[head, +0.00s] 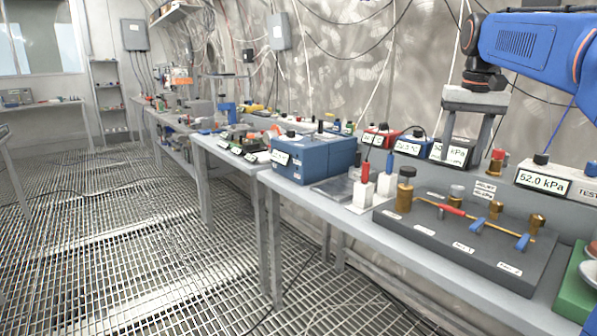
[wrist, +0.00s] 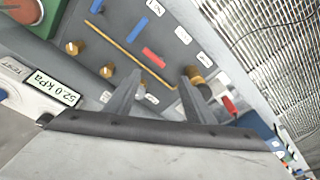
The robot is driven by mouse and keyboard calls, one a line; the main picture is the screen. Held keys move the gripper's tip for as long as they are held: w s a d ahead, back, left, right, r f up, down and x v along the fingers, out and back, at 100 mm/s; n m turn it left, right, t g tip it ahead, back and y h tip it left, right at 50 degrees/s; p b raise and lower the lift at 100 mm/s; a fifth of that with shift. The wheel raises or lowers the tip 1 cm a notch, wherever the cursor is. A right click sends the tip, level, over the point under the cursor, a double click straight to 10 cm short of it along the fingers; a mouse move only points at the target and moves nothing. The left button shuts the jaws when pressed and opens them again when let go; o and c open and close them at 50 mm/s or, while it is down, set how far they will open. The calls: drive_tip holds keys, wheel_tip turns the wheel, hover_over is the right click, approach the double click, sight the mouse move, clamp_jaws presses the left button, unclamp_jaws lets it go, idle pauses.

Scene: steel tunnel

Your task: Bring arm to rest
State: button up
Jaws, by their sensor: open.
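My gripper (head: 466,150) hangs from my blue arm at the upper right of the head view, fingers pointing down. Its jaws are apart with nothing between them. In the wrist view the two grey fingers (wrist: 160,92) reach over a dark valve panel. This panel (head: 440,240) lies on the near bench with brass fittings, a thin brass pipe, one red handle (head: 447,209) and blue handles (head: 523,242). The gripper appears above and behind the panel, apart from it. The exact height gap is hard to tell.
A gauge box reading 52.0 kPa (head: 543,181) stands behind the panel at right. A blue box (head: 300,160) and two white blocks (head: 363,193) stand left of the panel. A green tray (head: 577,290) is at the right edge. The grated floor (head: 130,240) is open at left.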

drive_tip(key=s+a+f+n+t, duration=0.1)
drive_tip(key=s+a+f, duration=0.2)
drive_tip(key=s+f, duration=0.6)
drive_tip(key=s+a+f+n+t, duration=0.1)
drive_tip(key=s+a+f, duration=0.2)
drive_tip(key=s+f, duration=0.7)
drive_tip(key=s+a+f+n+t, duration=0.1)
drive_tip(key=s+a+f, duration=0.3)
drive_tip(key=s+f, duration=0.5)
drive_tip(key=shift+s+f+n, duration=0.25)
drive_tip(key=shift+f+n, duration=0.05)
drive_tip(key=shift+f, duration=0.15)
